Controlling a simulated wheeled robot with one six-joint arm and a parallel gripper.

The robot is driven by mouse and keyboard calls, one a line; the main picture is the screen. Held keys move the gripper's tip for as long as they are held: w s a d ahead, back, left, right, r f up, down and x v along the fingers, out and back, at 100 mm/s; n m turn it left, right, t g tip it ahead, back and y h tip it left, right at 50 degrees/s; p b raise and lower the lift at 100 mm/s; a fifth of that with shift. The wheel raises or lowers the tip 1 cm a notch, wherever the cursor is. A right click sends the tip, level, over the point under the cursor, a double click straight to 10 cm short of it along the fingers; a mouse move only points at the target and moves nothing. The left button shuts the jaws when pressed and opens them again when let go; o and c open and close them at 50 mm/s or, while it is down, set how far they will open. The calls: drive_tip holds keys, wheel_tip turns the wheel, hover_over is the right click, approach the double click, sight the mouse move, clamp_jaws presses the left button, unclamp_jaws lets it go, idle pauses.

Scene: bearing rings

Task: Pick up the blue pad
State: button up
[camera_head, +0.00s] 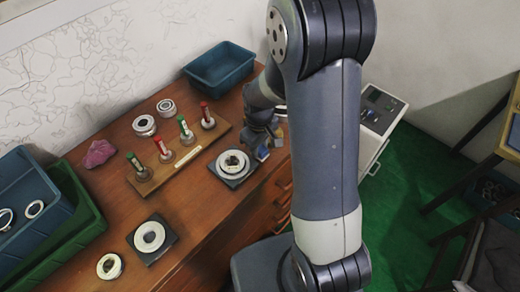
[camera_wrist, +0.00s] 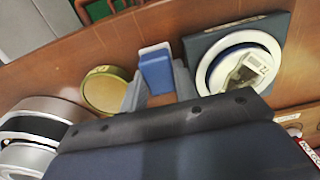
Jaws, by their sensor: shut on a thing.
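A small blue pad (camera_wrist: 157,73) with a pale upper edge shows between the two grey fingers of my gripper (camera_wrist: 158,85) in the wrist view. The fingers are shut on it, and their tips flank it left and right. In the head view my gripper (camera_head: 265,142) is over the right part of the wooden table, and a bit of the blue pad (camera_head: 262,155) shows below it. My arm covers much of the area to its right. I cannot tell whether the pad touches the table.
A dark square plate (camera_head: 239,181) with a white ring sits just left of my gripper; another (camera_head: 164,253) lies nearer the front. A wooden rack (camera_head: 186,157) holds several red- and green-topped posts. A blue bin (camera_head: 219,72) stands behind. A round gold-rimmed tin (camera_wrist: 106,90) is close to my fingers.

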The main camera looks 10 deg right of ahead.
wheel_tip(320, 180, up, 10)
idle(0.6)
